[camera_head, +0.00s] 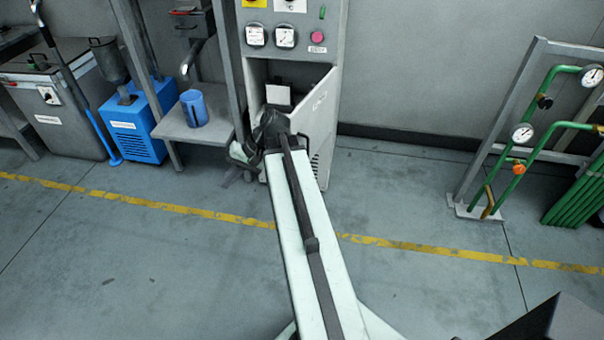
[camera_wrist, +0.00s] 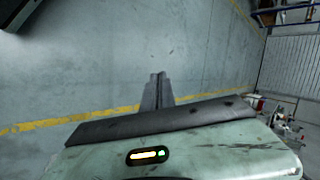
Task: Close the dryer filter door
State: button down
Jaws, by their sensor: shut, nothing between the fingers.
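A pale part (camera_head: 278,95) shows inside the opening. My arm covers the lower part of the door and cabinet. In the wrist view my gripper (camera_wrist: 158,78) is shut and empty, with grey floor beyond its fingertips. In the head view its end is in front of the cabinet's lower left; the fingertips are not clear there. I cannot tell whether it touches the door.
A rack with green pipes and gauges (camera_head: 522,132) stands at the right. The floor around the yellow line (camera_head: 425,249) is clear.

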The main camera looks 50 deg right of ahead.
jog(key=s+d+f+m+t+y+b, duration=0.1)
jog(key=s+d+f+m+t+b, duration=0.2)
jog(key=d, duration=0.4)
jog(key=s+d+f+m+t+b, duration=0.1)
jog(key=d+f+t+b, duration=0.1)
jog(key=d+b, duration=0.4)
jog(key=s+d+r+m+t+h+b, duration=0.15)
jog(key=s+d+t+b, duration=0.25)
jog(key=s+d, duration=0.45)
jog(key=s+d+r+m+t+h+b, duration=0.1)
jog(key=s+d+m+t+b, duration=0.3)
jog(key=d, duration=0.7)
jog(key=w+a, duration=0.2)
jog(key=w, duration=0.4)
jog(key=w+a+n, duration=0.1)
jog(key=w+a, duration=0.1)
jog(key=w, duration=0.4)
jog(key=shift+w+a+f, duration=0.25)
jog(key=shift+d+n, duration=0.1)
jog(key=shift+n, duration=0.15)
